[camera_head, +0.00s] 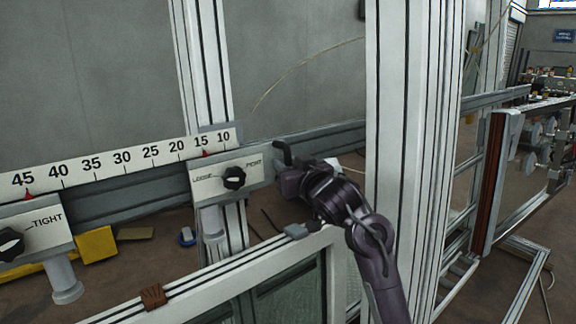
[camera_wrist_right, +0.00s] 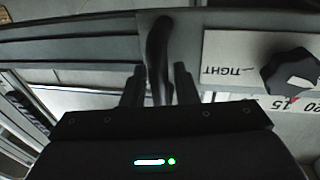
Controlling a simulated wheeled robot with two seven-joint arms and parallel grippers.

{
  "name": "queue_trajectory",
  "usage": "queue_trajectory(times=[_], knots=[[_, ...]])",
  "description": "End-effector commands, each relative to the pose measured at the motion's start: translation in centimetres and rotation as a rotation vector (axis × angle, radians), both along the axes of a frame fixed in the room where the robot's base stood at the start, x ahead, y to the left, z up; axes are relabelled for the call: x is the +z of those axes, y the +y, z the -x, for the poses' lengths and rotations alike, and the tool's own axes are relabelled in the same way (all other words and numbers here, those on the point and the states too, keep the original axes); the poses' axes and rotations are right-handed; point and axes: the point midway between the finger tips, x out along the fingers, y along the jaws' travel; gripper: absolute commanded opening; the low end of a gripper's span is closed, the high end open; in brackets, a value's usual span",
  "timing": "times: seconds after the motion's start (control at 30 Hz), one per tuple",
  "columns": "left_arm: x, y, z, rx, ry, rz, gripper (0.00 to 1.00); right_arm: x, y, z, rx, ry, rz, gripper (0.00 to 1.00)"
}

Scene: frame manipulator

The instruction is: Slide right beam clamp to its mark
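The right beam clamp (camera_head: 205,190) is a pale plate with a black knob (camera_head: 234,177) between the words LOOSE and TIGHT. It sits on the grey beam below the 15 and 10 end of the number scale (camera_head: 107,160). A small red pointer (camera_head: 204,154) shows just under the 15. A black curved handle (camera_head: 283,152) stands at the clamp's right end. My right gripper (camera_head: 289,174) is at this handle. In the right wrist view, the handle (camera_wrist_right: 158,50) stands between the fingers (camera_wrist_right: 158,88), with narrow gaps beside it. My left gripper is not in view.
A second clamp (camera_head: 40,222) with a black knob sits far left, near a red pointer by 45. A white-framed panel (camera_head: 250,273) is below the beam. A yellow block (camera_head: 96,244) lies behind.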

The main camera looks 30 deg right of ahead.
Motion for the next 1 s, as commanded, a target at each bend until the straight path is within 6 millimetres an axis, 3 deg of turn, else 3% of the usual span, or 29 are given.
queue_trajectory(times=[0.03, 0.2, 0.47, 0.73, 1.0], knots=[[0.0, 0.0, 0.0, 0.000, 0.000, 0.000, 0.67, 0.0, 0.0, 0.0, 0.000, 0.000, 0.000, 0.20], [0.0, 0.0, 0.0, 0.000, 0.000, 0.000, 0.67, 0.0, 0.0, 0.0, 0.000, 0.000, 0.000, 0.00], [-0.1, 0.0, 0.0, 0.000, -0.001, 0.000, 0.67, -0.1, 0.3, 0.0, 0.001, 0.000, 0.001, 0.00], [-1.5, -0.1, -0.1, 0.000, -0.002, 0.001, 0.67, -0.2, 4.6, 0.3, 0.003, -0.001, 0.002, 0.00], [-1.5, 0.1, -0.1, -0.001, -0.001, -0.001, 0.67, 0.0, 4.9, 0.4, -0.002, 0.002, 0.001, 0.00]])
